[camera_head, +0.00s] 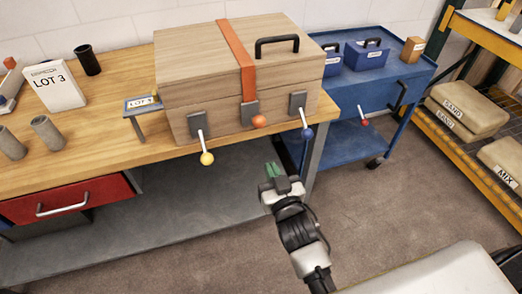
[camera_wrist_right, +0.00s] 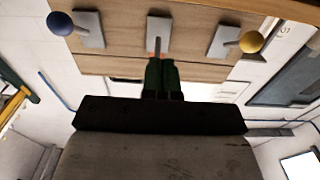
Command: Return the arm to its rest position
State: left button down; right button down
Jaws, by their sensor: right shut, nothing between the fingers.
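My right gripper (camera_head: 277,170) is in the lower middle of the head view, in front of the workbench and below the wooden chest. Its green-padded fingers are shut with nothing between them; they also show together in the right wrist view (camera_wrist_right: 161,76). The wooden chest (camera_head: 185,65) stands closed on the bench, with an orange strap (camera_head: 235,58) over it. Its front has a yellow-knobbed lever (camera_head: 207,158), a red-orange knob (camera_head: 259,121) and a blue-knobbed lever (camera_head: 307,132). The gripper appears apart from the chest. My left gripper is not in view.
The wooden bench (camera_head: 105,122) holds a LOT 3 box (camera_head: 54,87), a black cup (camera_head: 87,60) and grey cylinders. A blue cart (camera_head: 372,85) stands right of the bench. A rack (camera_head: 455,140) with sacks is at far right. Floor around my arm is clear.

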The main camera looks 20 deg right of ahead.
dwell(0.4)
jog(key=s+f+n+g+y, duration=0.1)
jog(key=s+f+g, duration=0.35)
jog(key=f, duration=1.05)
jog(key=s+f+n+g, duration=0.1)
jog(key=s+f+g, duration=0.35)
jog(key=f, duration=1.05)
jog(key=s+d+f+g, duration=0.2)
jog(key=s+f, duration=0.4)
jog(key=s, duration=0.4)
jog(key=s+d+f+g+h, duration=0.1)
jog(key=s+d+f+g, duration=0.2)
jog(key=s+f, duration=0.3)
jog(key=s+d+f+g, duration=0.3)
jog(key=s+f, duration=0.4)
jog(key=s, duration=0.7)
jog(key=shift+d+h, duration=0.2)
jog(key=shift+h, duration=0.1)
jog(key=shift+f, duration=0.1)
